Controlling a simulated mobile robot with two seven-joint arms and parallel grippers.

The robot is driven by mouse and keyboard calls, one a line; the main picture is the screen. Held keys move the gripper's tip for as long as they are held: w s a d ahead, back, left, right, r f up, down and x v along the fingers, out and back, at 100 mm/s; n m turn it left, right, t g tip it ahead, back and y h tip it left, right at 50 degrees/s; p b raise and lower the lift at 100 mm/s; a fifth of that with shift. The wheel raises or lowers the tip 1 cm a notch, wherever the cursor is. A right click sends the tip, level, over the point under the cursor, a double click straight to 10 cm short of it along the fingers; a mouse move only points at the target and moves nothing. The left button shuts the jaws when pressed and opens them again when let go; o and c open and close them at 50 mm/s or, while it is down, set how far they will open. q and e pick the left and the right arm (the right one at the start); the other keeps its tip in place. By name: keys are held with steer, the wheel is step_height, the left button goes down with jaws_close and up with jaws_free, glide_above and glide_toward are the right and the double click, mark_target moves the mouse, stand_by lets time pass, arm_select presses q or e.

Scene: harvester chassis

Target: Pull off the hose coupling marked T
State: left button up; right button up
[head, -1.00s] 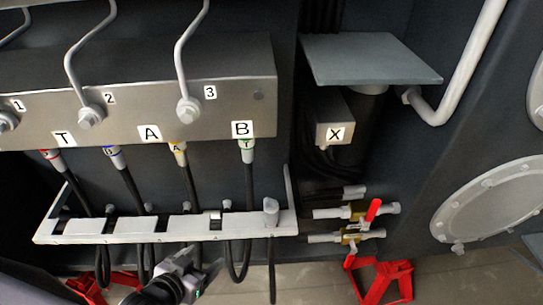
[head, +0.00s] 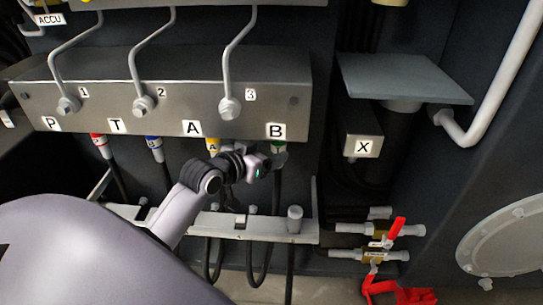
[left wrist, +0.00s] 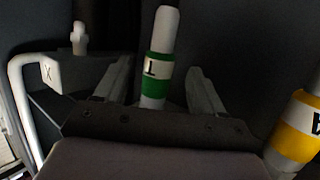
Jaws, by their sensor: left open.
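The hose coupling marked T (head: 280,152) is white with a green band and hangs under the manifold below the plate lettered B. In the left wrist view the coupling (left wrist: 152,72) stands between the two fingers, its T turned on its side. My left gripper (head: 270,162) is open, with a finger on each side of the coupling; I see gaps on both sides in the left wrist view. The gripper hides part of the coupling and its hose in the head view. My right gripper is not in view.
A yellow coupling (head: 213,146), a blue one (head: 153,146) and a red one (head: 100,143) hang to the left. The manifold (head: 180,100) is just above. A pale slotted rail (head: 275,232) runs below. Box X (head: 362,135) and red-handled valves (head: 385,236) are to the right.

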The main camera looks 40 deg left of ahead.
mark_target(282, 150)
arm_select(q)
steer(key=shift+x, duration=3.35)
jaws_close()
steer(key=shift+f, duration=0.1)
steer(key=shift+f+b, duration=0.4)
steer(key=shift+f+b, duration=1.05)
steer(key=shift+f, duration=0.9)
steer(key=shift+r, duration=0.15)
